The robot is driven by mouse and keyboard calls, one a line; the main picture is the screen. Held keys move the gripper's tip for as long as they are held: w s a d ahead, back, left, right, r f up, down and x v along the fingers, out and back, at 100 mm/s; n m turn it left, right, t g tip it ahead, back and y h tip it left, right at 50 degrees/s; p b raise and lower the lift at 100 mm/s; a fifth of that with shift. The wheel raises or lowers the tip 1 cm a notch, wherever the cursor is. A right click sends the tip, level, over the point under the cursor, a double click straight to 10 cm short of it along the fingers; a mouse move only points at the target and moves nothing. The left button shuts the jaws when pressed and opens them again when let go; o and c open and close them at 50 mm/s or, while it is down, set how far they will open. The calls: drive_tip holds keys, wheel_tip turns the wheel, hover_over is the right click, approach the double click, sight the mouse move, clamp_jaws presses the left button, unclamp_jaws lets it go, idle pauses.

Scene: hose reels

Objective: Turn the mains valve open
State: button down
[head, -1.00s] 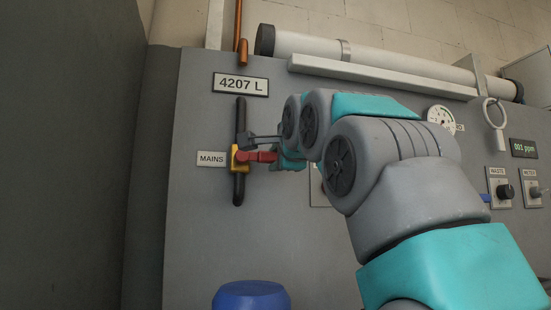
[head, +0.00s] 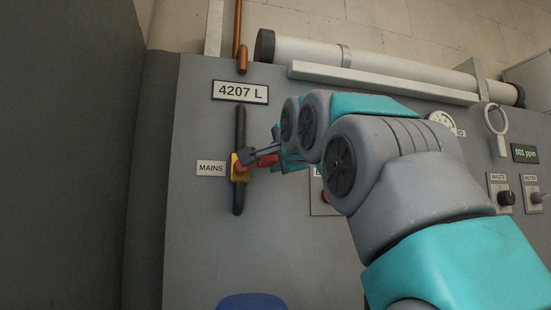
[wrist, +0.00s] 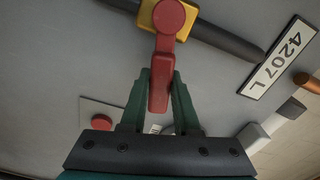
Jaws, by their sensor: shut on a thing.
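The mains valve (head: 234,172) has a yellow body on a black upright pipe, right of the "MAINS" label (head: 211,168). Its red lever (head: 266,160) points to the right and tilts slightly up. In the wrist view the lever (wrist: 161,85) stands off the pipe at a steep angle, short of square to it. My gripper (head: 264,157) is shut on the lever's outer part. In the wrist view its green fingers (wrist: 160,80) touch the lever on both sides. The head view partly hides the far finger.
A "4207 L" sign (head: 240,91) hangs above the valve. A panel with a red button (wrist: 101,122) is beside it, mostly behind my arm in the head view. "WASTE" (head: 505,196) and "METER" knobs are at right. A blue drum (head: 251,301) stands below.

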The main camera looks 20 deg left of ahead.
drive_tip(key=n, duration=0.1)
drive_tip(key=r+n+p, duration=0.2)
drive_tip(key=shift+s+a+r+n, duration=0.25)
drive_tip(key=shift+a+n, duration=0.15)
drive_tip(key=n, duration=0.1)
drive_tip(key=a+r+n+p, duration=0.1)
drive_tip(key=n+p, duration=0.1)
drive_tip(key=shift+s+a+r+n, duration=0.15)
drive_tip(key=shift+s+r+n, duration=0.15)
drive_tip(key=shift+s, duration=0.1)
drive_tip(key=n, duration=0.1)
drive_tip(key=s+a+n+p, duration=0.1)
drive_tip(key=n, duration=0.1)
drive_tip(key=shift+a+r+n, duration=0.3)
drive_tip(key=shift+r, duration=0.1)
drive_tip(key=shift+s+a+r+n, duration=0.1)
drive_tip(key=shift+s+a+n, duration=0.2)
drive_tip(key=shift+n, duration=0.4)
drive_tip(key=shift+s+a+f+n, duration=0.1)
drive_tip(key=shift+a+n, duration=0.25)
drive_tip(key=shift+n, duration=0.35)
drive_tip(key=shift+s+a+r+n, duration=0.1)
drive_tip(key=shift+s+a+n, duration=0.2)
drive_tip(key=shift+n, duration=0.4)
drive_tip(key=shift+w+a, duration=0.1)
drive_tip(key=c, duration=0.6)
unclamp_jaws()
drive_tip(key=shift+c, duration=0.2)
drive_tip(key=b+v, duration=0.1)
drive_tip(key=v, duration=0.7)
